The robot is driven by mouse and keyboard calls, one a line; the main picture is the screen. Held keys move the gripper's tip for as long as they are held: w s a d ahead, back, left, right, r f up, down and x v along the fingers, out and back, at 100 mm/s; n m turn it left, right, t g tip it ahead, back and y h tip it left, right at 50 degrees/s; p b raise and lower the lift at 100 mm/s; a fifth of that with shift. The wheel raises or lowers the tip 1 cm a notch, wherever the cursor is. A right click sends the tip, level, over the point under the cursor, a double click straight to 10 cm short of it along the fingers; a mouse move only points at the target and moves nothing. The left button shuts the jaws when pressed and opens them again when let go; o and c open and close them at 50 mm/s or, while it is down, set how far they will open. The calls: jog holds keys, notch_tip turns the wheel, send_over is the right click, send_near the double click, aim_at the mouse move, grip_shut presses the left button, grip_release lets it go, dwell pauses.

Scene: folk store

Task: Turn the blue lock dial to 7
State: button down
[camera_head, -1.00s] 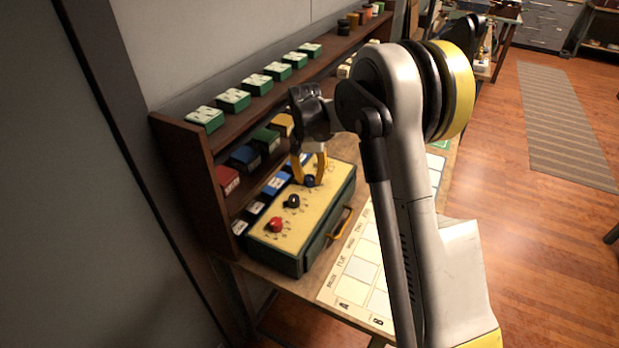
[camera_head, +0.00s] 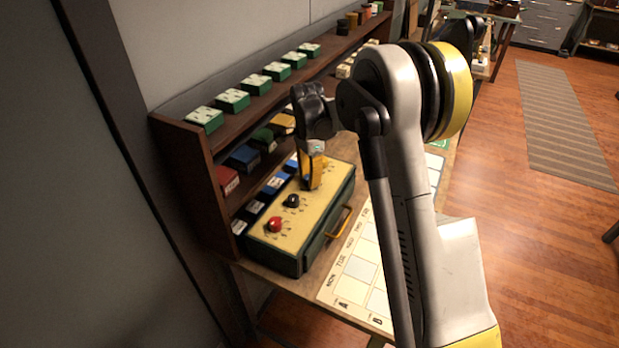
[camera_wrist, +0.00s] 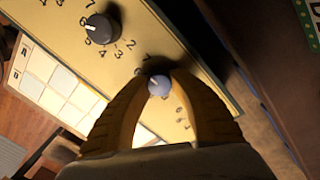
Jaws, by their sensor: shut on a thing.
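The blue lock dial (camera_wrist: 159,85) is on the yellow top of a green lock box (camera_head: 325,214). In the wrist view it shows between the fingertips of my gripper (camera_wrist: 160,82), which are shut on it from both sides. A white pointer mark shows on the dial, tilted toward the upper left. Some numbers around it are visible, with a 7 near its upper side; the fingers hide others. In the head view my gripper (camera_head: 311,184) points down onto the box and hides the blue dial. A black dial (camera_head: 291,201) and a red dial (camera_head: 275,224) are beside it.
A brown shelf (camera_head: 217,150) with green boxes on top and coloured boxes below stands behind the lock box. A yellow handle (camera_head: 340,221) is on the box front. A white gridded sheet (camera_head: 354,272) lies on the table in front.

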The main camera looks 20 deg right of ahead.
jog(key=shift+m, duration=1)
jog(key=c, duration=1.1)
grip_release()
jog(key=shift+d, duration=0.1)
